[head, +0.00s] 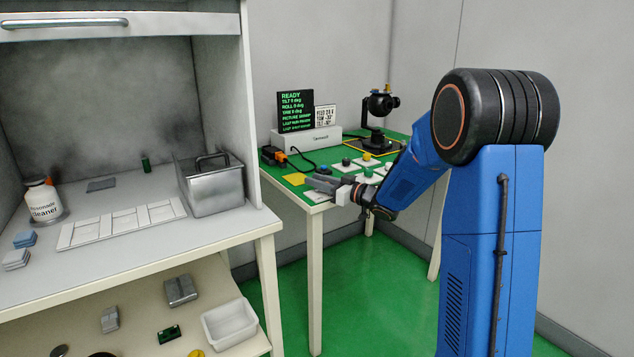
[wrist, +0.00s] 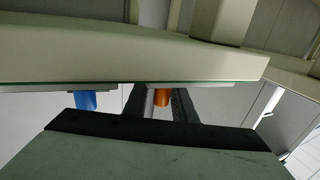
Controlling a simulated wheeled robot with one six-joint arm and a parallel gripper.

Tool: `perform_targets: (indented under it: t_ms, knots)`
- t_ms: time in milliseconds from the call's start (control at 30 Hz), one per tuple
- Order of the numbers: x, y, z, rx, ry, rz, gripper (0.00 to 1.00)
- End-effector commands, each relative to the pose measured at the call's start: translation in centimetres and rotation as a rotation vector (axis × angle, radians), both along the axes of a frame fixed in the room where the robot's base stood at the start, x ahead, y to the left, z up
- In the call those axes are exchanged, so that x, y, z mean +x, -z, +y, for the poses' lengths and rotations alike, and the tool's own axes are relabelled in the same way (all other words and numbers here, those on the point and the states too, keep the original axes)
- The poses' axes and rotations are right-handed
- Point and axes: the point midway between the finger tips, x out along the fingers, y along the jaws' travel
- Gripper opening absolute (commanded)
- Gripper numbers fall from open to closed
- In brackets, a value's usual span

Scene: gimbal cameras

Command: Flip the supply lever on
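A black unit with an orange part (head: 272,155) sits at the left back edge of the green-topped table, with a black cable running from it. It may be the supply; I cannot make out its lever. My gripper (head: 318,183) is over the table's front part, to the right of and nearer than that unit, apart from it. Its grey fingers point left, and their opening is too small to judge. In the wrist view, an orange piece (wrist: 162,97) and a blue piece (wrist: 86,101) show below a pale edge; I cannot tell what they belong to.
On the green table (head: 292,187) stand a lit READY display (head: 296,110), a gimbal camera (head: 377,104), a blue knob (head: 323,169) and several small pads. A workbench (head: 120,245) with a metal bin (head: 212,187) stands at left. The green floor in front is clear.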

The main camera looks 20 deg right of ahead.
Motion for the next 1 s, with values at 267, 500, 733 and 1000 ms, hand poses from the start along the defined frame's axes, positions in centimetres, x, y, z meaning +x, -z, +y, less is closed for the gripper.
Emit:
perform_targets:
  t_ms: [267,500,733,1000]
  knots:
    - [0.0,0.0,0.0,0.0,0.0,0.0,0.33]
    - [-1.1,-0.1,-0.9,0.0,0.002,-0.001,0.33]
    - [-4.5,0.0,-3.6,0.0,0.003,0.0,0.33]
    - [-8.7,0.0,-6.8,-0.001,0.003,-0.001,0.33]
